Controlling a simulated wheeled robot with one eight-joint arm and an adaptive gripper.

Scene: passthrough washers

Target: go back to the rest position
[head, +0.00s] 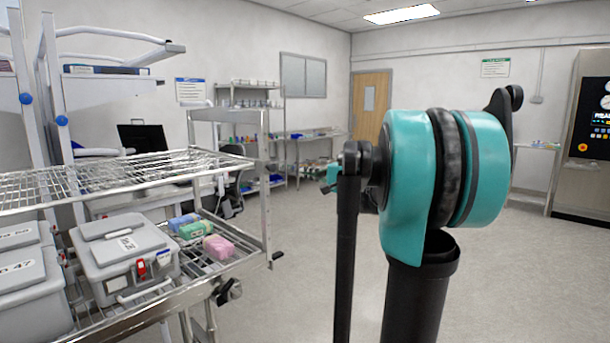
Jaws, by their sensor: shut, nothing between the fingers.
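My arm stands in the right half of the head view, with a large teal and black joint on a dark upright link and a thin dark link beside it. I cannot make out my gripper or its fingertips in this view. No object is seen held by the arm.
A wire rack cart (150,172) stands at the left. Its lower shelf carries grey lidded boxes (122,255) and pink (218,247), green and blue packs. Shelving (250,120) and a wooden door (371,105) are at the back. A cabinet (585,190) stands far right. The floor (300,290) between is clear.

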